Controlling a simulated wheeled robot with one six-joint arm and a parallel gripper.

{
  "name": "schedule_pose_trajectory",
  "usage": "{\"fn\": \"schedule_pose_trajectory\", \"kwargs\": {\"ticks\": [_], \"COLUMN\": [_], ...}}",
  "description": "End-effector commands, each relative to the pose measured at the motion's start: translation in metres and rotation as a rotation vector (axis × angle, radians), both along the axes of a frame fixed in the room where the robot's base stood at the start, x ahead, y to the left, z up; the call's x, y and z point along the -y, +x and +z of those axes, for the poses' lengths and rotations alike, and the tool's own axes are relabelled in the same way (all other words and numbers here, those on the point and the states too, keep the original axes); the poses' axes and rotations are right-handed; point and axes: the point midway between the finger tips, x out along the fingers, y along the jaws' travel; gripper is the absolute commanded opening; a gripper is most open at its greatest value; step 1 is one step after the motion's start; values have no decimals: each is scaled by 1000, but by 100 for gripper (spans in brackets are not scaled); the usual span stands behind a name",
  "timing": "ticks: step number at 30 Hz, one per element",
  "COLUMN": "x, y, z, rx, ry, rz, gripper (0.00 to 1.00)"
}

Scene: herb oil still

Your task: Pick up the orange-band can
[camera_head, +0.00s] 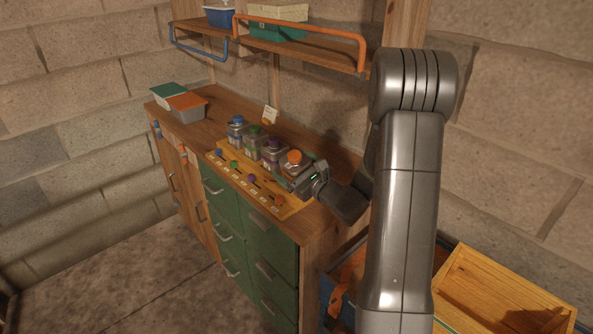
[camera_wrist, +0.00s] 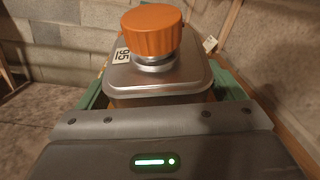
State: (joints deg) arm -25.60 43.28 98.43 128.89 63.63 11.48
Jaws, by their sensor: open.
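The can with the orange cap (camera_head: 294,157) is the rightmost of a row of cans on the wooden cabinet. In the wrist view its orange cap (camera_wrist: 152,31) and silver shoulder (camera_wrist: 160,76) are close, with a small number tag on the top left corner. My gripper (camera_head: 297,181) is at this can, low on its right side in the head view. In the wrist view the open jaws (camera_wrist: 160,97) show green edges on both sides of the can. The can's lower body and any band are hidden, and I cannot tell whether the jaws touch it.
Cans with blue (camera_head: 237,119), green (camera_head: 254,130) and purple (camera_head: 273,143) caps stand close by to the left. A yellow wooden board (camera_head: 262,188) with coloured knobs lies before them. A shelf with an orange rail (camera_head: 300,30) hangs above.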

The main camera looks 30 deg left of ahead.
Motion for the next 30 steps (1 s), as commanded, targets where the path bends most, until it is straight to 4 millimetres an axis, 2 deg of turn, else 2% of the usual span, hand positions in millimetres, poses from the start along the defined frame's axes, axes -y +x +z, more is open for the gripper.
{"fn": "schedule_pose_trajectory", "kwargs": {"ticks": [2, 12, 13, 14, 19, 23, 30], "x": [0, 1, 1, 1, 1, 0, 0], "y": [0, 0, 0, 0, 0, 0, 0], "z": [0, 0, 1, 1, 2, 9, 46], "rx": [0, 1, 3, 3, 4, 7, 9], "ry": [0, 0, 1, 1, 1, 2, 5], "rz": [0, 0, 0, 0, 0, 0, 0], "gripper": [89, 22, 22, 16, 16, 16, 16]}}
